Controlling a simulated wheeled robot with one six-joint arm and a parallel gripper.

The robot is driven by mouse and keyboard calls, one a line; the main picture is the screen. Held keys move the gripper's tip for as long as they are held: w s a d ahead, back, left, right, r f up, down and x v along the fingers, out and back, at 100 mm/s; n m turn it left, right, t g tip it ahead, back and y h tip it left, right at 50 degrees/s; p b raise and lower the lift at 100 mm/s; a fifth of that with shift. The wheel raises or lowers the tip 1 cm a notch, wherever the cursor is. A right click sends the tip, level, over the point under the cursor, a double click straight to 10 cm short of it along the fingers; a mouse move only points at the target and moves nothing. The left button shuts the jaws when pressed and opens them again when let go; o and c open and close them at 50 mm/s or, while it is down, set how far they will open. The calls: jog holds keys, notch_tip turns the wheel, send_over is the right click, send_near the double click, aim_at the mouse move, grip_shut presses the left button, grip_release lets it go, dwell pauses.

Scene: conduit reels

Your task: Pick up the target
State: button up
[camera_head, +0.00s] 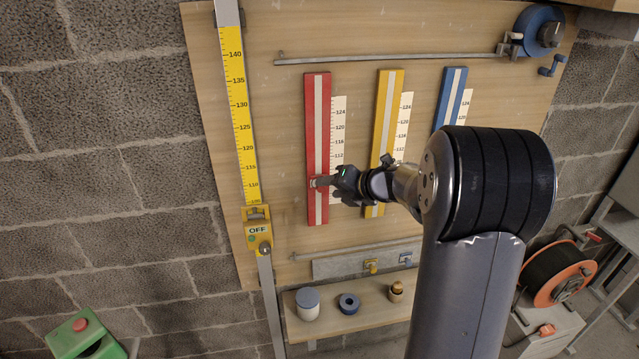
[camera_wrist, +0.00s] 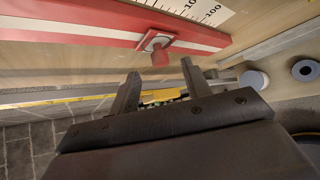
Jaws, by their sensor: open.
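No object is marked as the target. A small red knob (camera_wrist: 160,58) on a metal plate (camera_wrist: 157,42) sits on the white stripe of the red rail (camera_wrist: 75,30). The red rail (camera_head: 318,110) stands upright on the wooden board in the head view. My gripper (camera_head: 322,182) is in front of its lower half. In the wrist view my gripper (camera_wrist: 160,70) is open, with nothing between its fingers. The knob is just ahead of the gap between the fingertips.
A yellow rail (camera_head: 388,110) and a blue rail (camera_head: 450,95) stand to the right. A shelf (camera_head: 330,328) below holds a lidded jar (camera_head: 308,303) and a blue ring (camera_head: 348,303).

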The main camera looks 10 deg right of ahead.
aim_at(322, 189)
jog(key=x, duration=0.3)
jog(key=shift+w+a+f, duration=0.1)
jog(key=shift+w+f, duration=0.1)
grip_shut()
dwell(0.3)
